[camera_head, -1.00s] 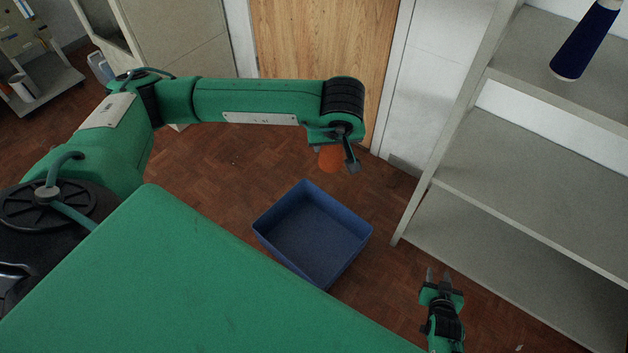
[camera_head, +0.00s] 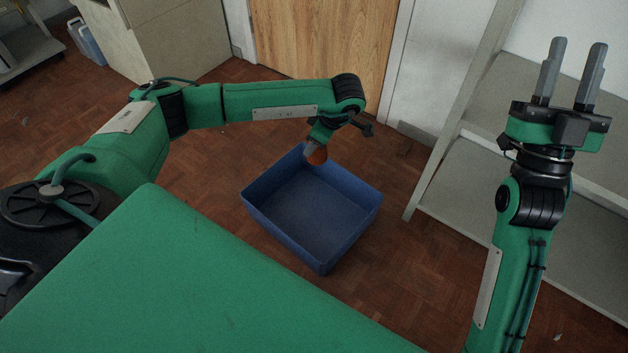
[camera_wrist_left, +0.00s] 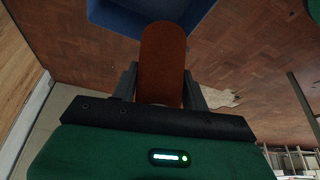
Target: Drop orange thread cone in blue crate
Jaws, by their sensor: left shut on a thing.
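The orange thread cone (camera_head: 316,155) hangs at the back rim of the blue crate in the head view. My left gripper (camera_head: 322,143) is shut on it. In the left wrist view the cone (camera_wrist_left: 162,62) sits between the two fingers, with part of the crate (camera_wrist_left: 112,18) beyond it. The open blue crate (camera_head: 290,240) stands on the floor and looks empty. Whether the cone is over the crate's inside or just behind its rim is hard to tell. My right gripper (camera_head: 570,75) is raised at the right, open and empty, its fingers pointing up.
A grey shelf unit (camera_head: 440,180) stands right of the crate, behind my right arm. A wooden door (camera_head: 320,40) and a pale cabinet (camera_head: 185,45) are at the back. Brown parquet floor (camera_head: 215,220) is clear around the crate.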

